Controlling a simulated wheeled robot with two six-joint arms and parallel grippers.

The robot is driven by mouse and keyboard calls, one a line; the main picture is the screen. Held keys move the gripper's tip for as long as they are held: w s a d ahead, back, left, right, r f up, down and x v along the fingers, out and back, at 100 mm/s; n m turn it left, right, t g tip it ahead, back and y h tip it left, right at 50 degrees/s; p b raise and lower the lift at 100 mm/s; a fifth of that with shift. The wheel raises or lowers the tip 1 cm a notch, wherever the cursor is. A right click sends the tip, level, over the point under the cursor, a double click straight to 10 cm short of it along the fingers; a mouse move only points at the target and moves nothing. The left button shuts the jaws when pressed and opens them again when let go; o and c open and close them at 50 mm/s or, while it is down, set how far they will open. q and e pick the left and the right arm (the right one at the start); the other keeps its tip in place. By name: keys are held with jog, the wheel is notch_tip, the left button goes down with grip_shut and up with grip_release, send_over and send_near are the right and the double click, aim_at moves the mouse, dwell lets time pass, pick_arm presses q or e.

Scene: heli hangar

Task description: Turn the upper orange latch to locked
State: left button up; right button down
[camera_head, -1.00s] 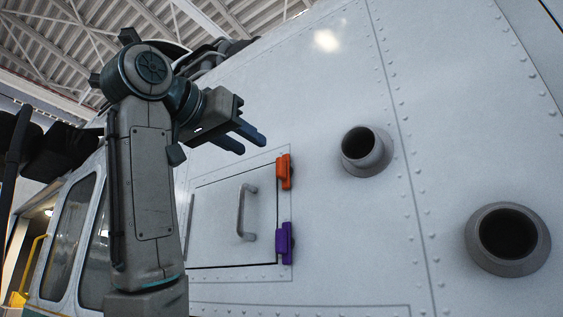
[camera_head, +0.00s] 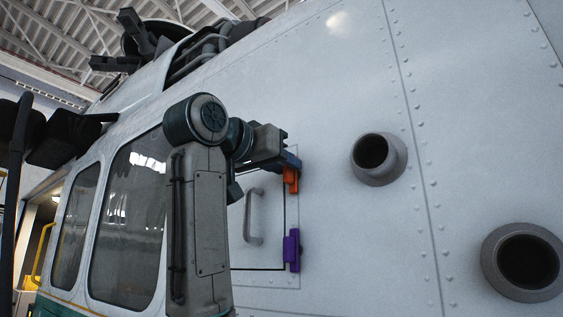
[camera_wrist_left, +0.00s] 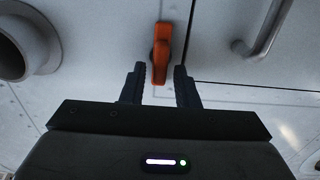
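The upper orange latch (camera_head: 291,178) sits at the upper right edge of the closed hatch panel (camera_head: 270,215), its top partly hidden by my gripper. In the left wrist view the orange latch (camera_wrist_left: 161,53) lies between and just ahead of the fingertips. My left gripper (camera_head: 292,160) is at the latch, and its fingers (camera_wrist_left: 160,72) are open, one on each side of it. A gap shows on both sides, wider on the right. The purple latch (camera_head: 292,250) is below the orange one on the same edge. My right gripper is in neither view.
A grey handle (camera_head: 252,216) stands out from the hatch, left of the latches; it also shows in the wrist view (camera_wrist_left: 268,32). Two round pipe outlets (camera_head: 379,158) (camera_head: 522,262) protrude from the riveted wall on the right. Windows are at the left.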

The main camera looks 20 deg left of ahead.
pick_arm(q)
grip_shut()
jog(key=n+b, duration=0.3)
jog(key=shift+a+f+n+b, duration=0.15)
jog(key=shift+f+n+b, duration=0.15)
jog(key=shift+n, duration=0.1)
jog(key=shift+w+a+f+n+b, duration=0.1)
jog(key=shift+n+b, duration=1.3)
jog(key=shift+n, duration=0.95)
jog(key=shift+w+a+f+n+b, duration=0.1)
jog(key=shift+n+b, duration=1.25)
jog(key=shift+n, duration=0.95)
jog(key=shift+w+a+f+n+b, duration=0.1)
jog(key=shift+n+b, duration=1.3)
jog(key=shift+n, duration=0.95)
jog(key=shift+o, duration=1.3)
grip_release()
